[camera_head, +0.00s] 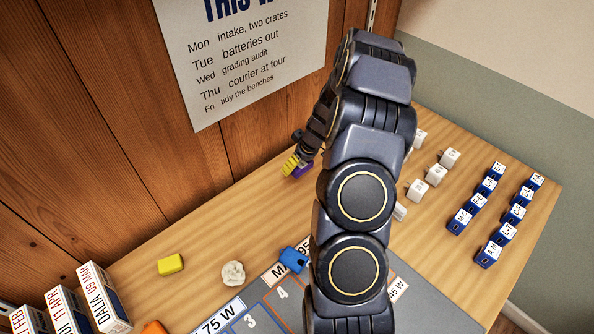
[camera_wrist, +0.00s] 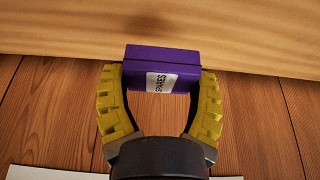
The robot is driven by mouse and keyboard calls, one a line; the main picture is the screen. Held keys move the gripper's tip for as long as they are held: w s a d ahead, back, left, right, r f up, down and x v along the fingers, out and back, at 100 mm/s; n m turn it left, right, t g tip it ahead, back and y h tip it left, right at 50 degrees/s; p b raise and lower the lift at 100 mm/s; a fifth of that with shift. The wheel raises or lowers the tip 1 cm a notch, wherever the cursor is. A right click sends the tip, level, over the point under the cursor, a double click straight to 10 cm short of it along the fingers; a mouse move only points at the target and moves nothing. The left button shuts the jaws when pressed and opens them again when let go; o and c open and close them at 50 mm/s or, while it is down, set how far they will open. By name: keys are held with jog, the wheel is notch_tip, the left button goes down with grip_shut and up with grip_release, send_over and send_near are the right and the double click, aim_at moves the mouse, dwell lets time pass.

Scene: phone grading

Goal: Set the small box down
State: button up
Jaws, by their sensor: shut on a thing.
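The small box (camera_wrist: 150,58) is purple with a white label reading "SPARES". In the wrist view it sits between the yellow ribbed fingers of my gripper (camera_wrist: 160,88), which are shut on its two ends. In the head view the purple box (camera_head: 302,170) shows only in part beside my gripper (camera_head: 292,164), near the wooden back wall at the far side of the table. My arm hides part of that area. Whether the box touches the table top (camera_head: 225,225) is not clear.
White blocks (camera_head: 434,175) and blue labelled blocks (camera_head: 478,203) stand in rows to the right. A yellow block (camera_head: 170,264), a crumpled white ball (camera_head: 233,273) and a blue piece (camera_head: 294,260) lie nearer. A grey numbered mat (camera_head: 425,306) lies in front. Date boxes (camera_head: 103,298) stand at left.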

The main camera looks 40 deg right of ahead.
jog(key=w+f, duration=0.1)
jog(key=w+d+f, duration=0.1)
jog(key=f, duration=0.1)
jog(key=w+d+f, duration=0.1)
jog(key=f, duration=0.1)
jog(key=shift+w+d, duration=0.1)
jog(key=shift+d, duration=0.15)
jog(key=shift+f, duration=1.65)
jog(key=shift+f, duration=0.1)
jog(key=o, duration=1)
